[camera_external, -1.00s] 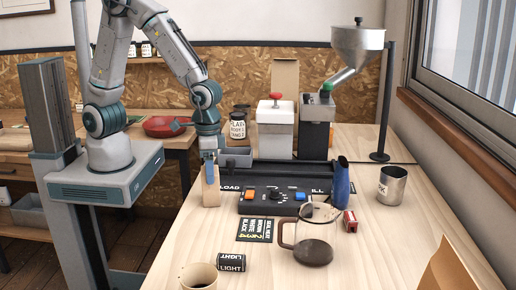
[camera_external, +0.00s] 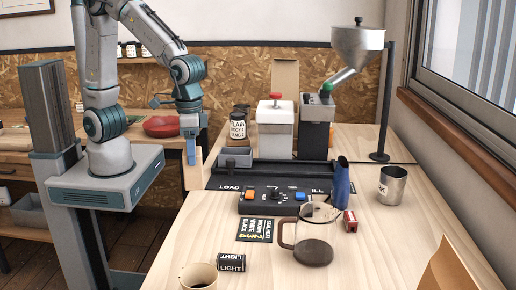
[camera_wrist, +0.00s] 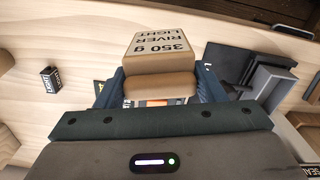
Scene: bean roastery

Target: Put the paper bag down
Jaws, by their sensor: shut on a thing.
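The paper bag (camera_external: 193,172) is tan, upright, and held at the left edge of the pale wooden table, left of the black sealer-like machine. My gripper (camera_external: 190,152) is shut on it from above and partly covers it. In the wrist view the bag (camera_wrist: 160,45) sits between my two blue fingers (camera_wrist: 162,85), and its printing, "350 g RIVER LIGHT", reads upside down. I cannot tell whether the bag's bottom touches the table.
The machine (camera_external: 271,200) has an orange and a blue switch. A grey tray (camera_external: 235,157) stands behind it.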

